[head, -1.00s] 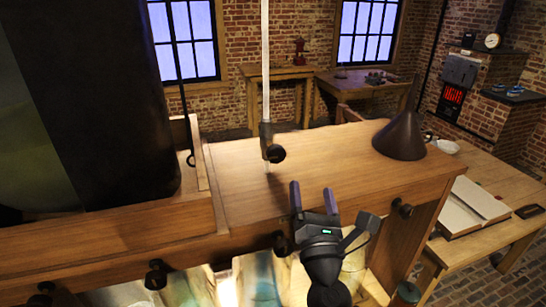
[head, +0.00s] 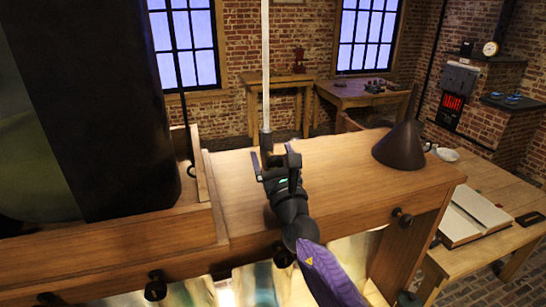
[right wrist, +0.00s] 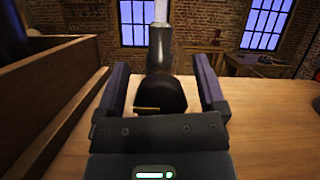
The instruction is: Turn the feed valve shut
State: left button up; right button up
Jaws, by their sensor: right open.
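The feed valve is a dark fitting (head: 265,141) at the lower end of a pale upright tube (head: 265,70), above the wooden bench top. In the right wrist view its dark round knob (right wrist: 160,96) with a short yellow line lies between my fingers, and its upright body (right wrist: 159,48) rises behind. My right gripper (head: 274,158) is open, with one finger on each side of the knob. A gap shows beside the knob, at least on the right. In the head view the gripper hides the knob. My left gripper is out of view.
A dark cone-shaped funnel (head: 401,142) stands at the right of the bench top (head: 335,165). A big dark vessel (head: 100,100) in a wooden surround is on the left. Dark knobs line the bench front. An open book (head: 474,213) lies on a lower table at right.

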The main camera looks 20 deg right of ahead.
grip_shut()
dwell(0.3)
jog(key=shift+m, duration=0.5)
jog(key=m+h, duration=0.1)
jog(key=m, duration=0.2)
jog(key=m+h+p, duration=0.1)
jog(key=m+h, duration=0.1)
jog(key=shift+d+m+g, duration=0.1)
jog(key=shift+m+g, duration=0.2)
jog(key=shift+m, duration=0.1)
jog(key=m+h, duration=0.1)
jog(key=m, duration=0.2)
jog(key=m+g+h, duration=0.1)
jog(key=m, duration=0.2)
jog(key=shift+d+f+g+h+p, duration=0.1)
jog(key=shift+d+g+h+p, duration=0.05)
jog(key=shift+g+h+p, duration=0.2)
jog(key=m+g, duration=0.1)
jog(key=m, duration=0.1)
jog(key=m+h+p, duration=0.1)
jog(key=m, duration=0.2)
jog(key=shift+f+g, duration=0.1)
jog(key=shift+g, duration=0.25)
jog(key=shift+d+f+m+g+p, duration=0.1)
jog(key=shift+m+g+p, duration=0.35)
jog(key=shift+m, duration=0.6)
jog(key=shift+f+m+g+p, duration=0.1)
jog(key=shift+m+g+p, duration=0.3)
jog(key=shift+m, duration=0.65)
jog(key=shift+f, duration=0.1)
